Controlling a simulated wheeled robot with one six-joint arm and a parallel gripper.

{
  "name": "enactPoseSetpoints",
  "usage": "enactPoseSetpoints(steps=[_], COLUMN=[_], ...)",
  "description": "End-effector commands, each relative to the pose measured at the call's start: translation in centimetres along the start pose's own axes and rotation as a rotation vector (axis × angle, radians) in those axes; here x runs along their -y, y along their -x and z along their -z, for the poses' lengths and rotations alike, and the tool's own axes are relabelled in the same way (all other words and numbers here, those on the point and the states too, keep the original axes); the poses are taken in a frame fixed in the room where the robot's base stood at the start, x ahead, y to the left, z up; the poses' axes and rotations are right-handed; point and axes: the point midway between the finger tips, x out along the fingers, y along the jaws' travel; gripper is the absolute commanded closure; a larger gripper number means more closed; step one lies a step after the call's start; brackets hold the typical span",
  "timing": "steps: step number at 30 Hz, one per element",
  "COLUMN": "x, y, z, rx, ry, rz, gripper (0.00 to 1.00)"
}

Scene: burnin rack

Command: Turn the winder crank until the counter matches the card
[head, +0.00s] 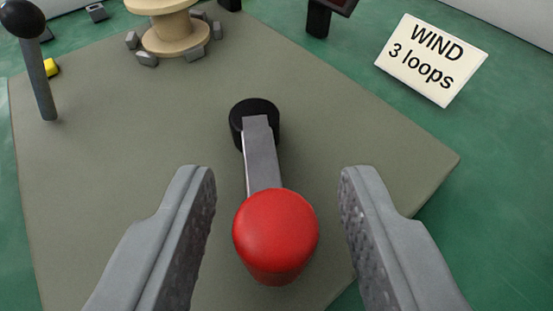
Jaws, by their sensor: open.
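The winder crank has a grey arm (262,160) running from a black hub (254,112) toward me, with a red knob (276,235) at its near end. My gripper (278,190) is open, one finger on each side of the red knob, with gaps on both sides. The card (431,57) stands at the upper right and reads "WIND 3 loops". A dark box on a post (320,18) is cut off at the top edge; it may be the counter, and no reading shows.
The crank sits on a grey-olive board (120,150) on a green surface (500,200). A tan spool (175,30) with grey blocks around it is at the top.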

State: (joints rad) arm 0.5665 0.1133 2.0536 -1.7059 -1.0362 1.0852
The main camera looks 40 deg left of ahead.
Motion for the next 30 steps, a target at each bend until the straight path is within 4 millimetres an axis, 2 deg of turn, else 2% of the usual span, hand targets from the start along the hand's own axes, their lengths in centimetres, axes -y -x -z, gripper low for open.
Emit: enactPoseSetpoints(steps=[10,16,23,30], x=[0.0,0.0,0.1,1.2], y=[-0.3,-0.3,-0.4,-1.4], z=[0.0,0.0,0.0,0.5], rx=[0.0,0.0,0.0,0.0], ry=[0.0,0.0,0.0,-0.009], rz=[0.0,0.0,-0.001,-0.022], gripper=[0.6,0.99,1.0,1.0])
